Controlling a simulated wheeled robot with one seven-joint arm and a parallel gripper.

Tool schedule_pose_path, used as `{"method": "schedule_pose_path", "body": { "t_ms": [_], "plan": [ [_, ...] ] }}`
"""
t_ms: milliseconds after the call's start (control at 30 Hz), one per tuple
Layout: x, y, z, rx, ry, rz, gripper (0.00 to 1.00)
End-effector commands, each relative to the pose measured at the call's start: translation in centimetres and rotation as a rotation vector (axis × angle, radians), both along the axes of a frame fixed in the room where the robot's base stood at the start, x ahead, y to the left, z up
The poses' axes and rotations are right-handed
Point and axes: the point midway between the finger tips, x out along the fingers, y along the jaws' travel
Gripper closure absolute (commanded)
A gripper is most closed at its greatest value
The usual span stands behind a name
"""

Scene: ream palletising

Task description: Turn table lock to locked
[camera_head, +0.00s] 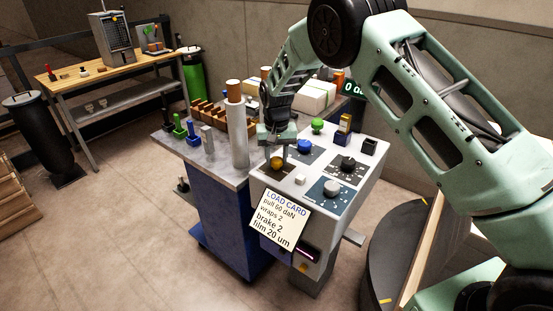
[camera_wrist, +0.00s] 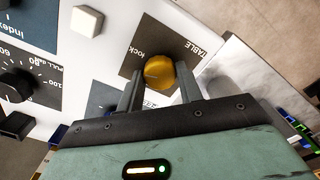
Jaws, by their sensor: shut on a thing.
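The table lock is a round yellow knob (camera_wrist: 159,72) on a dark plate (camera_wrist: 188,52) lettered "TABLE" and "lock" in the wrist view. In the head view the yellow knob (camera_head: 277,162) sits at the left of the white control panel (camera_head: 297,187), just below my gripper. My gripper (camera_wrist: 158,85) points at the panel with one finger on each side of the knob, and it is shut on the knob. It also shows from above in the head view (camera_head: 275,148). The fingers partly hide the plate's lettering, so the knob's setting cannot be read.
A film roll (camera_head: 237,135) stands on the cart to the left.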

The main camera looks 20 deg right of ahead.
Motion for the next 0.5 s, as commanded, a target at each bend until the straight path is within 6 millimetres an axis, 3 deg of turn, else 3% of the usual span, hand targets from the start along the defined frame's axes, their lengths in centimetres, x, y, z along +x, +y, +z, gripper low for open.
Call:
{"method": "schedule_pose_path", "body": {
  "t_ms": [500],
  "plan": [
    [0.06, -0.02, 0.11, -0.001, -0.002, -0.267, 0.87]
  ]
}}
